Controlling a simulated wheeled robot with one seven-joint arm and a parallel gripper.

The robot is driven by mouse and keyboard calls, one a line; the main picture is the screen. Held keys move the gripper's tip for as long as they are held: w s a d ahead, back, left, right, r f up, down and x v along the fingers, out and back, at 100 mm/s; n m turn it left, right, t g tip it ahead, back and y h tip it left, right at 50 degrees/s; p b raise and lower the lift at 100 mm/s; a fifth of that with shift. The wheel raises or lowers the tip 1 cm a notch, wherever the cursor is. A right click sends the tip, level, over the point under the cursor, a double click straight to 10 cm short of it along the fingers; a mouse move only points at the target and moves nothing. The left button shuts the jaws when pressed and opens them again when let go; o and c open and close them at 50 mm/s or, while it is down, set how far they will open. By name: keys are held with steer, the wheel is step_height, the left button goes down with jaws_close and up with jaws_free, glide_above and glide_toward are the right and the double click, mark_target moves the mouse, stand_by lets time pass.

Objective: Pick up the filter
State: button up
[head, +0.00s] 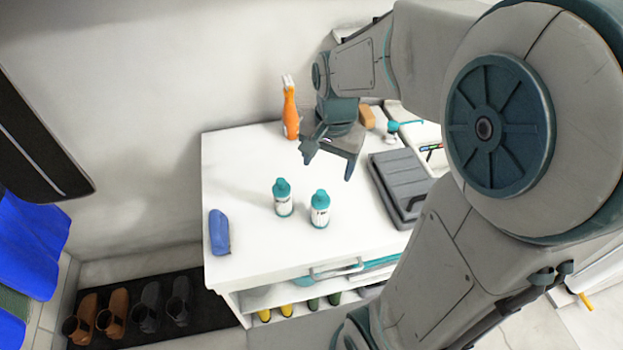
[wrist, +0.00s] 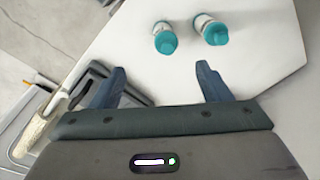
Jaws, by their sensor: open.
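I cannot tell for certain which object is the filter. Two white bottles with teal caps stand upright side by side on the white cabinet top (head: 245,165), a left one (head: 283,198) and a right one (head: 320,209). They also show in the wrist view, one (wrist: 164,38) beside the other (wrist: 210,30), beyond the fingertips. My gripper (head: 328,164) is open and empty above the cabinet top, behind the bottles in the head view. Its two fingers also show apart in the wrist view (wrist: 160,70), with only bare white surface between the tips.
An orange spray bottle (head: 290,110) stands at the back, close to my gripper. A grey case (head: 398,180) lies to the right, a blue pouch (head: 219,232) at the front left. A tan block (head: 367,117) is behind. Shoes (head: 115,310) stand on a floor mat.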

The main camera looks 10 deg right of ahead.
mark_target(321, 202)
steer(key=w+f+m, duration=0.1)
steer(key=w+f, duration=0.1)
steer(key=f, duration=0.1)
steer(key=w+f+m+g+b, duration=0.1)
steer(key=shift+w+f+m, duration=0.25)
steer(key=shift+f+m, duration=0.05)
steer(key=shift+w+d+f, duration=0.1)
steer(key=shift+f, duration=0.2)
step_height(321, 202, down, 14)
steer(key=shift+w+r, duration=0.15)
steer(key=shift+r, duration=0.05)
steer(key=c, duration=1.2)
